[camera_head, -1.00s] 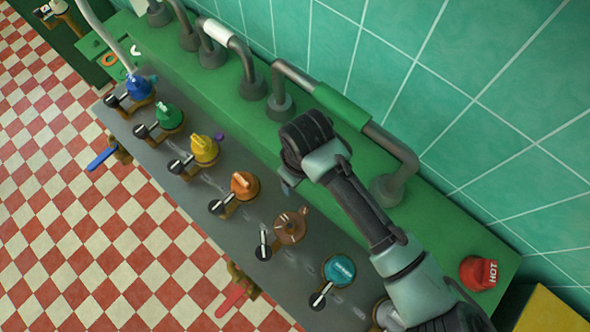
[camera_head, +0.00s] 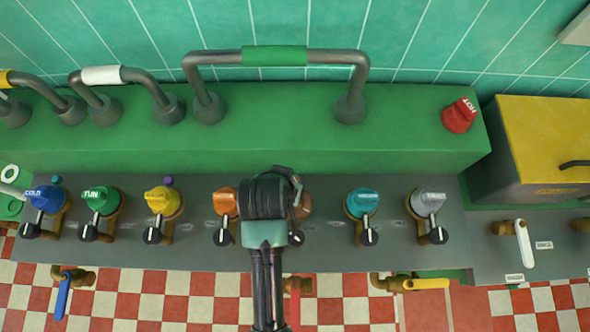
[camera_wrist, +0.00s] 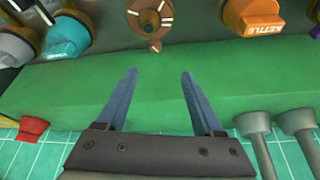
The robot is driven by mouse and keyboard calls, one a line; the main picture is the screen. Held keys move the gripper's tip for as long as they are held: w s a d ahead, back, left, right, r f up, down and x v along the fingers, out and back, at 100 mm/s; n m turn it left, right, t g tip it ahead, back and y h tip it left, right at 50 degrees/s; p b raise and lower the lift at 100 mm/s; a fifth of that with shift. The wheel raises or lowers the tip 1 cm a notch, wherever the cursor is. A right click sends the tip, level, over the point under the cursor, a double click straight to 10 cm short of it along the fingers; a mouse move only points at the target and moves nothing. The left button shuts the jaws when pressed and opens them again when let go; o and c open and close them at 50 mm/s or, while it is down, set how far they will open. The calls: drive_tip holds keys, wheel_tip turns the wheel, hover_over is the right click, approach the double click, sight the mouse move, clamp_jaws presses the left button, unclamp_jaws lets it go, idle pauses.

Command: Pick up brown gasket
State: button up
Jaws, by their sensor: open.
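A small brown piece (camera_wrist: 155,46), which looks like the brown gasket, shows in the wrist view between the round brown knob (camera_wrist: 150,16) and the green ledge. I cannot tell whether it is separate from the knob. My gripper (camera_wrist: 159,75) is open and empty, its blue fingers apart, with the brown piece just beyond the fingertips and between their lines. In the head view my gripper's body covers most of the brown knob (camera_head: 304,204), and the small piece and my fingertips are hidden there.
The orange knob (camera_head: 226,201) and teal knob (camera_head: 362,202) flank the spot closely. The green ledge (camera_head: 270,135) rises behind, with a grey pipe (camera_head: 225,57) above it. A red HOT knob (camera_head: 459,117) stands on the ledge. A purple piece (camera_head: 168,181) lies behind the yellow knob (camera_head: 162,200).

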drive_tip(key=x, duration=0.7)
drive_tip(key=shift+s+d, duration=0.15)
drive_tip(key=shift+d, duration=0.25)
drive_tip(key=shift+p+x, duration=0.55)
drive_tip(key=shift+x, duration=2.6)
drive_tip(key=shift+s+a, duration=0.1)
drive_tip(key=shift+c, duration=0.3)
clamp_jaws()
